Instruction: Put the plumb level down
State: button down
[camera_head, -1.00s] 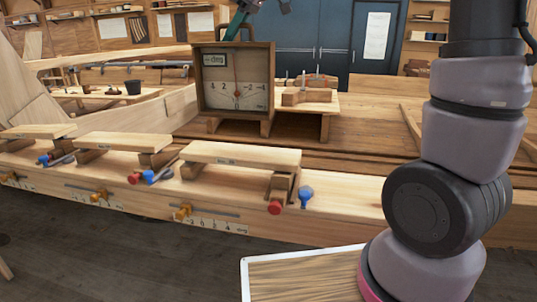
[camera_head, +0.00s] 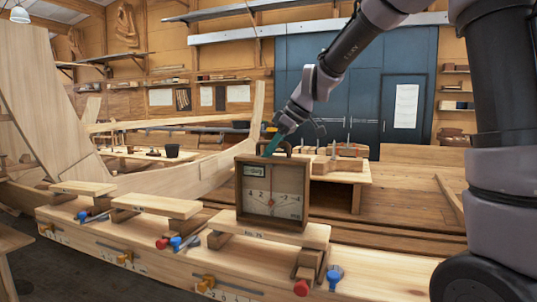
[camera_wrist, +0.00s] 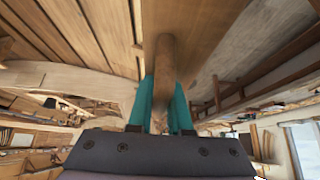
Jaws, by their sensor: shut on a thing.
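The plumb level (camera_head: 272,194) is a wooden box with a pale dial and a red needle standing almost vertical. It is upright at the nearest raised plank (camera_head: 308,236), its lower edge at the plank's top; I cannot tell whether its weight rests there. My gripper (camera_head: 274,146) is above the level, its teal fingers shut on the level's round wooden handle. In the wrist view, the handle (camera_wrist: 165,58) lies between the fingers of my gripper (camera_wrist: 163,92). The level's dial is hidden in the wrist view.
Two more raised planks (camera_head: 156,205) (camera_head: 84,188) stand to the left on the long beam (camera_head: 130,258). A red knob (camera_head: 301,287) and a blue knob (camera_head: 334,274) are by the nearest plank's right end. A small table (camera_head: 345,172) with blocks stands behind.

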jog(key=shift+f, duration=0.3)
jog(key=c, duration=0.8)
grip_release()
jog(key=shift+c, duration=0.2)
jog(key=shift+r, duration=0.3)
jog(key=v, duration=1.2)
jog(key=s+d+f+m+t+h, duration=0.2)
jog(key=s+d+m, duration=0.6)
jog(key=d+m, duration=0.1)
jog(key=s+d+f+m+t+h, duration=0.2)
jog(key=s+d+f+m, duration=0.1)
jog(key=s+d+m, duration=0.6)
jog(key=shift+d+f+t+h, duration=0.2)
jog(key=shift+f+t+h, duration=0.1)
jog(key=shift+t, duration=0.1)
